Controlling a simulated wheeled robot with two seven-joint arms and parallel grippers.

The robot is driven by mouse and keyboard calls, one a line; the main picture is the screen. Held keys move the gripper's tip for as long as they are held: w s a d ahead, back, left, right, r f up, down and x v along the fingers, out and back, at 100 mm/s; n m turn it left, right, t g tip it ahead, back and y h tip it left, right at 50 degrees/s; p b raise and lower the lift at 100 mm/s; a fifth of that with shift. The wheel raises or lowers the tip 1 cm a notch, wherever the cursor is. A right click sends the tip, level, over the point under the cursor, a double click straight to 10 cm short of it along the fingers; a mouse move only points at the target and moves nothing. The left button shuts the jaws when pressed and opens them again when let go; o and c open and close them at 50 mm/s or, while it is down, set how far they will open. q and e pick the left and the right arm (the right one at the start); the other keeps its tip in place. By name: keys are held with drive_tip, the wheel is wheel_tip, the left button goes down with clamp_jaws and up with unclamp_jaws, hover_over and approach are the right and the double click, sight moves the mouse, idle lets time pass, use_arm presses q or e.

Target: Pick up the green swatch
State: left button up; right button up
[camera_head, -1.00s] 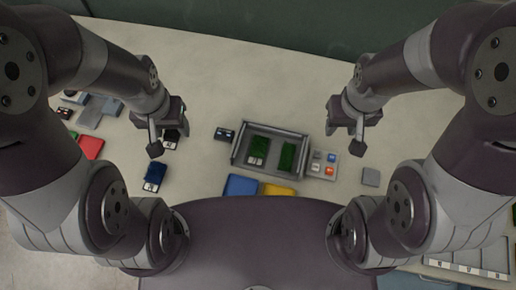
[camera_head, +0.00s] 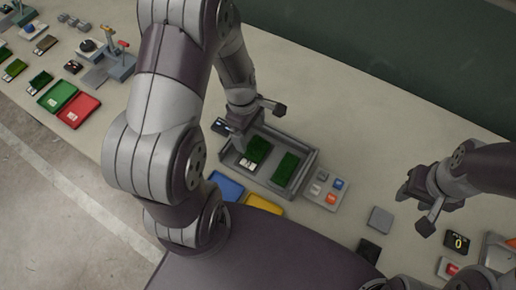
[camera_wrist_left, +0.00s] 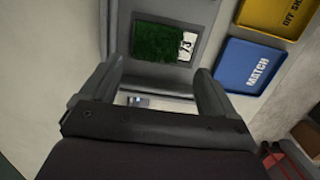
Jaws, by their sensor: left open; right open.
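Two green turf swatches lie in a grey tray (camera_head: 312,160). The left swatch (camera_head: 258,145) has a white label; the right swatch (camera_head: 286,169) shows no label. In the left wrist view a green swatch (camera_wrist_left: 158,43) with a label reading 73 lies in the tray, just beyond the fingers. My left gripper (camera_head: 256,122) is open and empty above the tray's left end; its fingers also show in the left wrist view (camera_wrist_left: 158,75). My right gripper (camera_head: 416,207) is open and empty, well right of the tray.
A blue MATCH tray (camera_head: 225,186) and a yellow tray (camera_head: 264,205) lie in front of the grey tray. A pad with coloured buttons (camera_head: 327,190) stands at its right. Green (camera_head: 61,94) and red (camera_head: 78,110) trays lie far left. The table behind is clear.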

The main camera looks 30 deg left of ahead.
sight(257, 146)
use_arm(q)
drive_tip(key=shift+w+d+f, duration=0.1)
drive_tip(key=shift+d+f, duration=0.25)
drive_tip(key=shift+f, duration=0.2)
drive_tip(key=shift+w+d+f, duration=0.1)
drive_tip(key=shift+d+f, duration=0.25)
drive_tip(key=shift+f, duration=0.2)
wheel_tip(257, 146, down, 4)
drive_tip(key=shift+f, duration=0.35)
drive_tip(key=shift+w+d, duration=0.1)
drive_tip(key=shift+d, duration=0.1)
drive_tip(key=shift+a+r, duration=0.1)
drive_tip(key=c, duration=0.9)
